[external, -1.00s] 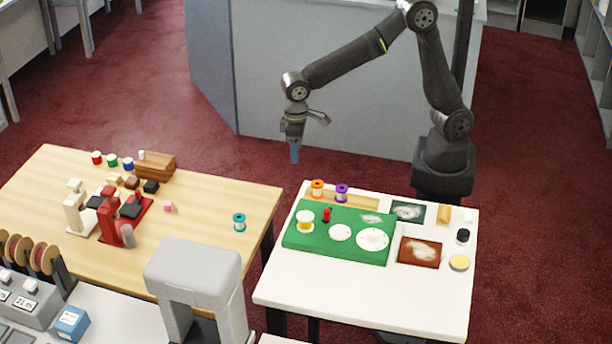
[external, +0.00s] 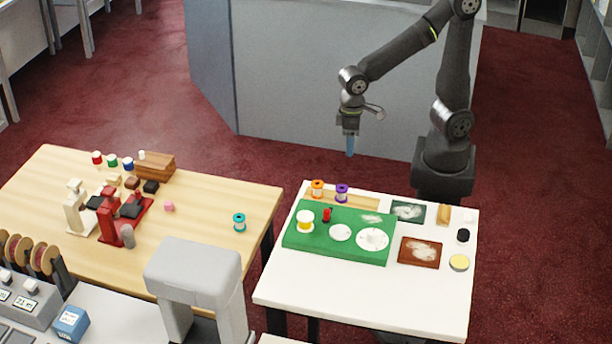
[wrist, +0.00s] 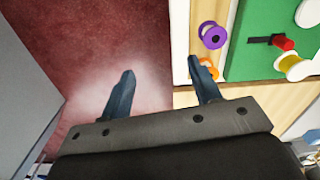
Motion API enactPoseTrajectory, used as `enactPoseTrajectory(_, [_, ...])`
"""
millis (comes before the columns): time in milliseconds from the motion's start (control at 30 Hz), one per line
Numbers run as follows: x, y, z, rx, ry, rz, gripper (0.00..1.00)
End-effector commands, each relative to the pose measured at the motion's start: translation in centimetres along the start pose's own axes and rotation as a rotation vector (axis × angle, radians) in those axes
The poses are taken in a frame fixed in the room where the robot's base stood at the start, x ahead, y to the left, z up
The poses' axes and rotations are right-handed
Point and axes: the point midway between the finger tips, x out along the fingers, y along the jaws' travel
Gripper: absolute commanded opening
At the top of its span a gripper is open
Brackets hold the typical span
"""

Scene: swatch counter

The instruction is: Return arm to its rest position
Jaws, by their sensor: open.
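My gripper (external: 350,146) hangs in the air behind the white table, above the red carpet and in front of the grey counter. It points down. In the wrist view its two blue-grey fingers (wrist: 158,92) stand apart with nothing between them. An orange spool (external: 317,188) and a purple spool (external: 342,192) stand on a wooden strip at the table's back edge. In the wrist view the purple spool (wrist: 213,36) is beyond the right finger, and the orange spool (wrist: 207,69) is partly hidden by that finger.
The white table (external: 350,305) holds a green mat (external: 345,218) with a yellow spool (external: 305,221) and a red piece (external: 327,215). A teal spool (external: 239,222) stands on the wooden table (external: 200,255) to the left. The grey counter (external: 290,75) stands behind my arm.

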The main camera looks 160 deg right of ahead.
Motion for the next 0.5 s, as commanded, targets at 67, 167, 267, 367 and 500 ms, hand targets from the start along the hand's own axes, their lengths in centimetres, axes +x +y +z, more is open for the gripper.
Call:
enactPoseTrajectory(67, [0.1, 0.3, 1.0, 0.0, 0.0, 0.0, 0.57])
enactPoseTrajectory(167, [0.2, 0.7, 1.7, 0.0, 0.0, 0.0, 0.57])
enactPoseTrajectory(267, [0.3, 0.8, 2.2, 0.0, 0.001, 0.0, 0.57])
enactPoseTrajectory(367, [0.4, 0.9, 2.3, 0.001, 0.001, -0.001, 0.57])
enactPoseTrajectory(500, [0.4, 0.9, 2.4, 0.001, 0.001, 0.0, 0.57])
